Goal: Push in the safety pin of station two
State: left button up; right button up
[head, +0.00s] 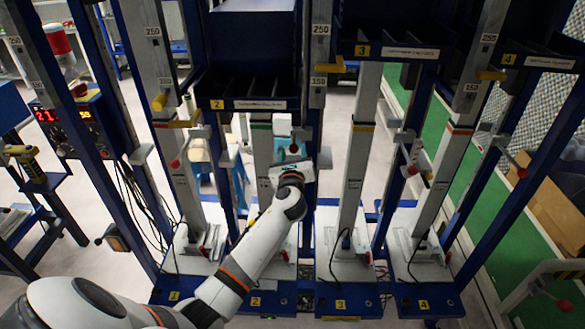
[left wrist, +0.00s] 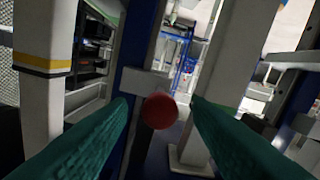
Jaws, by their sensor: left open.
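The safety pin of station two shows as a red round knob (head: 294,148) beside the grey column (head: 262,150) under the blue bin labelled 2 (head: 228,104). The knob is also large in the left wrist view (left wrist: 160,111), in front of a pale block (left wrist: 147,83). My left gripper (head: 292,168) is just below and in front of the knob. In the wrist view its green fingers (left wrist: 160,101) are spread, one on each side of the knob, with visible gaps. The pin's shaft is hidden behind the knob. My right gripper is not in view.
Stations one, three (head: 352,185) and four stand alongside, with similar red knobs, such as one at station four (head: 412,170). Blue uprights and yellow handles (head: 330,68) crowd both sides of my arm. Blue base plates (head: 340,300) line the floor.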

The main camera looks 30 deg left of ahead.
pick_arm(q)
jog(key=v, duration=0.9)
jog(key=s+d+f+n+g+h, duration=0.2)
jog(key=s+f+n, duration=0.15)
jog(key=f, duration=0.85)
jog(key=s+d+f+n+g+h, duration=0.2)
jog(key=s+f+g, duration=0.15)
jog(key=f, duration=0.85)
jog(key=s+d+f+n+g+h, duration=0.1)
jog(key=s+d+f+n+h, duration=0.2)
jog(key=f, duration=0.9)
jog(key=s+d+f+n+g, duration=0.2)
jog(key=s+f+n+g, duration=0.3)
jog(key=s+f, duration=0.9)
jog(key=s+d+f+n+g, duration=0.1)
jog(key=s+f+n, duration=0.1)
jog(key=s, duration=0.6)
jog(key=s+d+f+n+g+h, duration=0.1)
jog(key=s+f+n, duration=0.1)
jog(key=s+n, duration=0.3)
jog(key=s+d+f+n+g+h, duration=0.1)
jog(key=s+f+n, duration=0.1)
jog(key=s, duration=1)
jog(key=shift+s+f+n, duration=0.3)
jog(key=shift+f+n, duration=0.1)
jog(key=shift+n, duration=0.45)
